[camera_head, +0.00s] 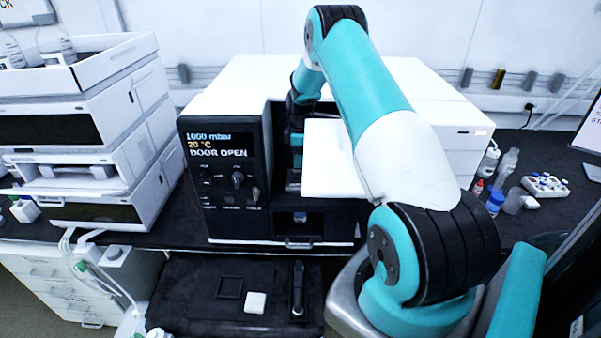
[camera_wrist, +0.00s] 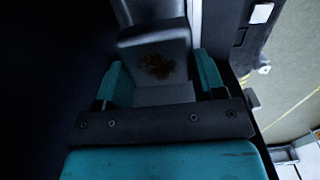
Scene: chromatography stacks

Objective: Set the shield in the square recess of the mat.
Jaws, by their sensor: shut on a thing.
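In the wrist view, my gripper (camera_wrist: 160,72) is shut on a grey block-like piece with a brown stain on its face, apparently the shield (camera_wrist: 148,50). The piece sits between the two teal fingers. In the head view my arm reaches down into the open oven front, and my gripper and the shield are hidden there. The black mat (camera_head: 190,292) lies low in front of the oven. Its square recess (camera_head: 229,287) shows as a thin outlined square and looks empty.
The oven (camera_head: 220,195) reads "DOOR OPEN", and a white panel (camera_head: 330,160) stands in front of its opening. A white square block (camera_head: 255,302) and a dark elongated item (camera_head: 298,290) lie right of the recess. Bottles (camera_head: 495,203) stand at the right, an instrument stack (camera_head: 80,130) at the left.

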